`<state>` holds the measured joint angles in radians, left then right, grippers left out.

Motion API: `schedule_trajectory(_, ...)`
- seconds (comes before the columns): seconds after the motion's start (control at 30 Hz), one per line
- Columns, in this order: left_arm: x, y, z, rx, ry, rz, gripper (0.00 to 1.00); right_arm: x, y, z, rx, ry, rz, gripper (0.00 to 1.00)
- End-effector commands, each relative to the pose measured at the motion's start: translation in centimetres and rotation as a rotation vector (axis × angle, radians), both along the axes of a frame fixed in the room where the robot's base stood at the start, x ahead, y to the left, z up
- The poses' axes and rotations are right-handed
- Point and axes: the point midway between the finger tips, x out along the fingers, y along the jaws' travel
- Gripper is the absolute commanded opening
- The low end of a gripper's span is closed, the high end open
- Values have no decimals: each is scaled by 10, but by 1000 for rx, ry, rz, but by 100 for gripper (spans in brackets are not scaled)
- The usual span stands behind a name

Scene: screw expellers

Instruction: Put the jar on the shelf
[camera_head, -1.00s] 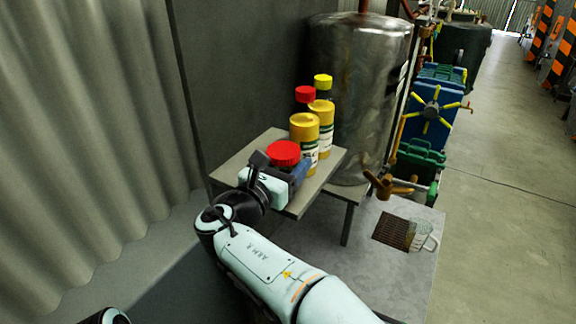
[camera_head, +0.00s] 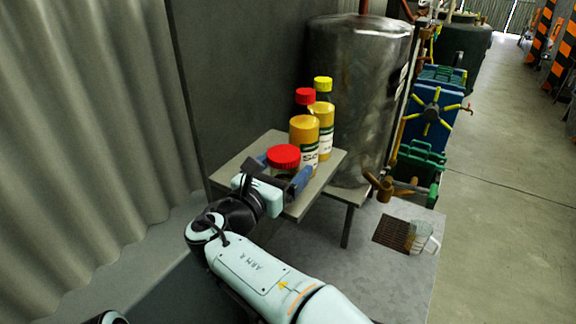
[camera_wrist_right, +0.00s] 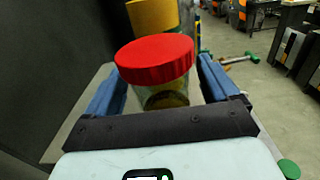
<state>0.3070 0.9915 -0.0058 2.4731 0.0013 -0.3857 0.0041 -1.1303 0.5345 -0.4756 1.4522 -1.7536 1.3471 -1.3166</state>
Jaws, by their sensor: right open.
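The jar, clear glass with a red lid (camera_head: 284,156), stands upright on the grey shelf (camera_head: 237,166), near its front edge. Its glass body is mostly hidden in the head view. In the right wrist view the jar (camera_wrist_right: 156,62) stands between the blue fingers, with something yellowish showing through the glass. My right gripper (camera_head: 283,168) is open, with one finger on each side of the jar. Gaps show between fingers and glass in the wrist view, though contact lower down cannot be told. My left gripper is not in view.
Yellow bottles (camera_head: 304,132) and a red-capped bottle (camera_head: 305,97) stand close behind the jar. A metal tank (camera_head: 355,90) stands to the right, a dark wall behind. A glass mug (camera_head: 421,238) stands on the lower grey surface. The shelf's left part is clear.

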Motion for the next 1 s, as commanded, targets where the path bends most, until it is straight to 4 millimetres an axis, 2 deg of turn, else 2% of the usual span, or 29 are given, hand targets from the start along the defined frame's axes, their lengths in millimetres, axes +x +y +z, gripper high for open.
schedule_trajectory(0.2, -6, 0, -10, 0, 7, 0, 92, -41, 30, -2, 0, 2, 5, 88)
schedule_trajectory(0.43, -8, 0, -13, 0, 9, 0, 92, -72, 52, -2, 0, 2, 2, 88)
schedule_trajectory(0.63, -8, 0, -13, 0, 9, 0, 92, -83, 60, -1, -1, 2, 0, 88)
schedule_trajectory(1.0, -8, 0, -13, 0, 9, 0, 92, -83, 60, -1, -1, 2, -1, 88)
